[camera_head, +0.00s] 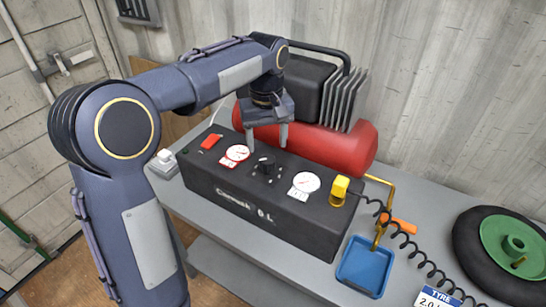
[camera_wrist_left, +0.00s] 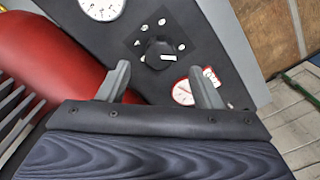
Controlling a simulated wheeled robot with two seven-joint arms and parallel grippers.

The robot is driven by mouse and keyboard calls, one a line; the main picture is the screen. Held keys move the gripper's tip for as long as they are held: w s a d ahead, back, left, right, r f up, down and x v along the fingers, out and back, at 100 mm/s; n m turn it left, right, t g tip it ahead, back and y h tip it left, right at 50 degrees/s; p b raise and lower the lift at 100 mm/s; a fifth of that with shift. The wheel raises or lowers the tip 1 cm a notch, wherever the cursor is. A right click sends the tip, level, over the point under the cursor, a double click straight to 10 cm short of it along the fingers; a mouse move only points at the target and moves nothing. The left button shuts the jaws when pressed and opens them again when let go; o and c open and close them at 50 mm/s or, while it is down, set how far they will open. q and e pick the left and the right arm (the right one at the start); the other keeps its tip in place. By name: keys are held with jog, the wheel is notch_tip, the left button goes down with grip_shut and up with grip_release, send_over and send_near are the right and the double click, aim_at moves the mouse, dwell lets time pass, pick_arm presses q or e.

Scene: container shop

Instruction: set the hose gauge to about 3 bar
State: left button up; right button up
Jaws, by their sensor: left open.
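The black control box (camera_head: 235,200) carries two dials and a black knob. The white-rimmed gauge (camera_head: 305,182) is right of the knob; it is partly cut off in the left wrist view (camera_wrist_left: 101,8). The red-rimmed gauge (camera_head: 237,153) is left of the knob and partly behind a finger in the wrist view (camera_wrist_left: 183,92). Their labels are too small to read. The black knob (camera_head: 264,166) has a white pointer mark and dots around it in the wrist view (camera_wrist_left: 158,54). My left gripper (camera_head: 267,140) is open and empty above the box, just behind the knob, apart from it.
A red tank (camera_head: 330,147) with a finned motor stands behind the box. A red switch (camera_head: 211,141) is on the box's left. A yellow fitting (camera_head: 340,186), coiled black hose (camera_head: 403,232), blue tray (camera_head: 365,266) and wheel (camera_head: 500,250) are to the right.

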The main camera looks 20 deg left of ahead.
aim_at(267, 159)
pick_arm(q)
jog(key=shift+f, duration=2.8)
jog(key=c, duration=1)
